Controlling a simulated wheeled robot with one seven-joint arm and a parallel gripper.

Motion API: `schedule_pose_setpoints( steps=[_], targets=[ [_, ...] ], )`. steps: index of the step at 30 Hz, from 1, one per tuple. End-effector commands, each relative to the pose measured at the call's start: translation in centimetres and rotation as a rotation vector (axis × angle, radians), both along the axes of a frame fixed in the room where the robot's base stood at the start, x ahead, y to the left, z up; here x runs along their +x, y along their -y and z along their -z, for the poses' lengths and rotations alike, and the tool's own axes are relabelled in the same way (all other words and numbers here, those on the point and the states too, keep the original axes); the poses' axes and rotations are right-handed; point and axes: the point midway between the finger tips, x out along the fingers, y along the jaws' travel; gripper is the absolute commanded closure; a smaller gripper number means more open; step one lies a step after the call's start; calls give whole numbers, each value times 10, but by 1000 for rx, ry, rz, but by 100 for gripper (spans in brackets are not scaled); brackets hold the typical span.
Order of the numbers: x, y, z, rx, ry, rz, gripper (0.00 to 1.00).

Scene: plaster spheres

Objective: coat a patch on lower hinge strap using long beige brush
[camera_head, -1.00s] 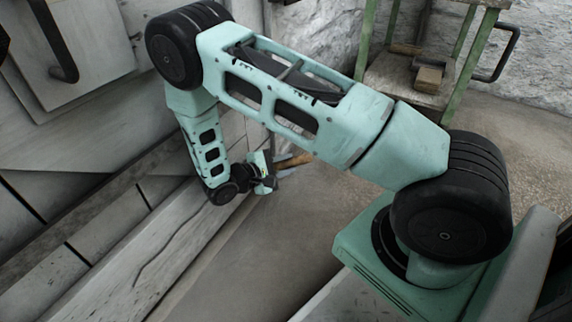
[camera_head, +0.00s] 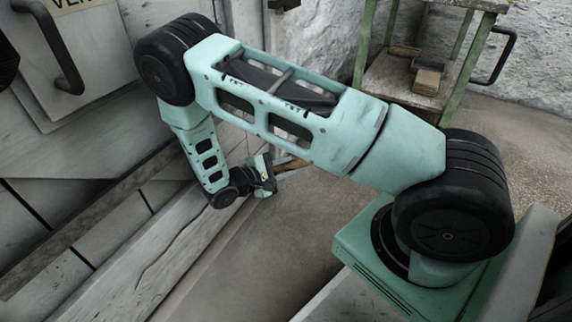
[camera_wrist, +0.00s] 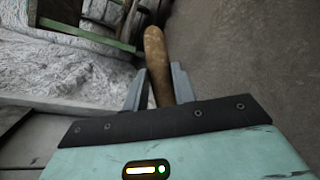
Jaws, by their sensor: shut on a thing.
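My gripper (camera_wrist: 158,88) is shut on the long beige brush, whose tan, rounded handle (camera_wrist: 154,50) sticks out between the two grey fingers in the wrist view. The brush's bristles are not visible. In the head view my gripper (camera_head: 273,178) is low, beyond my arm, over the pale wooden boards and floor edge. A short piece of the brush handle (camera_head: 291,165) shows there, partly behind my arm. I cannot make out the lower hinge strap in either view.
A grey-white door panel (camera_head: 105,45) with a dark handle (camera_head: 58,60) and a partly cut-off sign stands at left. A green-framed stand (camera_head: 367,45) holds a brown block (camera_head: 427,82) at the back right. Rough white wall lies behind; brown floor is open at centre.

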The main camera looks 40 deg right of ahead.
Motion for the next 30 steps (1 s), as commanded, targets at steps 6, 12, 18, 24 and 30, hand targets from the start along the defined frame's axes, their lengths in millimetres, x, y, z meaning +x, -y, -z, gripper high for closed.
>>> schedule_pose_setpoints(
  steps=[6,12,18,24,30],
  targets=[
    [-4,-10,-1,1,1,-3,96],
    [-5,-13,0,1,1,-1,96],
    [-5,-12,0,0,1,0,96],
    [-2,-3,-1,-1,1,0,96],
    [0,4,0,-1,1,1,96]
  ],
)
